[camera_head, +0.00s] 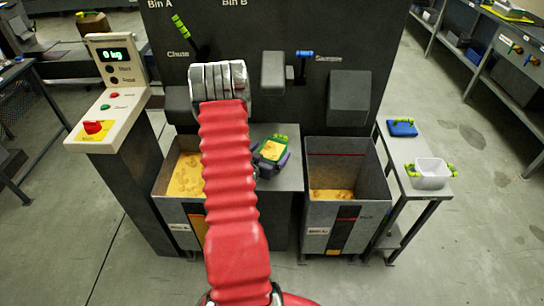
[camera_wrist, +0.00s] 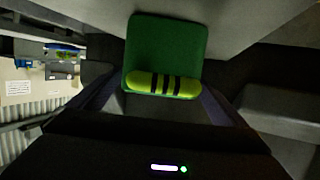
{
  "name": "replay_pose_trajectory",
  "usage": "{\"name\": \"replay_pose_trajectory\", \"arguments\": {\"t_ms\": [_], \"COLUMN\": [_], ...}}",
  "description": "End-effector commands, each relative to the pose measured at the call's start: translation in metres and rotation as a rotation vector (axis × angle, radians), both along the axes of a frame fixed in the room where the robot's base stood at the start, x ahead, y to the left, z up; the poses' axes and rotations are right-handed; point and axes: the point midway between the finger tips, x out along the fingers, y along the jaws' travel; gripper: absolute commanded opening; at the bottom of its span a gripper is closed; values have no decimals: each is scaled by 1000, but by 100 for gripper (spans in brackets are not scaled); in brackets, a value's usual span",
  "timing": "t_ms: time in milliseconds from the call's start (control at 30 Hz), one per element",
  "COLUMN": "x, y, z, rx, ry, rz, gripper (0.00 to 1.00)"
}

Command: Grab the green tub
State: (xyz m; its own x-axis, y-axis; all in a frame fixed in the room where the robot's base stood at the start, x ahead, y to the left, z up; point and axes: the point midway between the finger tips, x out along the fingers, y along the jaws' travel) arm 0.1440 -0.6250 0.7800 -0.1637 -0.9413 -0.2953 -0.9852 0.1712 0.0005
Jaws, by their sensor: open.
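The green tub (camera_wrist: 166,45) fills the upper middle of the wrist view, with its lime-green, dark-striped handle (camera_wrist: 162,85) facing me. In the head view the tub (camera_head: 282,138) is by the grey ledge between the two bins, with yellow material in it. My gripper (camera_wrist: 162,95) is open, with a dark finger on each side of the handle. I cannot tell whether the fingers touch it. In the head view my gripper (camera_head: 268,164) is at the tub, partly hidden by my red arm.
Grey bins with yellow material stand left (camera_head: 173,215) and right (camera_head: 357,207) of the ledge (camera_head: 287,185). The dark machine panel (camera_head: 330,25) rises behind. A white tub (camera_head: 431,176) and a blue tub (camera_head: 402,128) are on the right side table (camera_head: 412,150). A control post (camera_head: 115,100) stands left.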

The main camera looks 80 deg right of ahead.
Motion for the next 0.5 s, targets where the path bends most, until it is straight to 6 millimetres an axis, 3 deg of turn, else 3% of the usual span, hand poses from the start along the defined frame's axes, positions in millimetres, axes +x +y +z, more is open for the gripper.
{"name": "replay_pose_trajectory", "arguments": {"t_ms": [200, 500], "x": [-4, -4], "y": [-20, -20], "z": [-6, -6], "rx": [0, 0], "ry": [-1, -1], "rz": [-1, 0], "gripper": [96, 96]}}
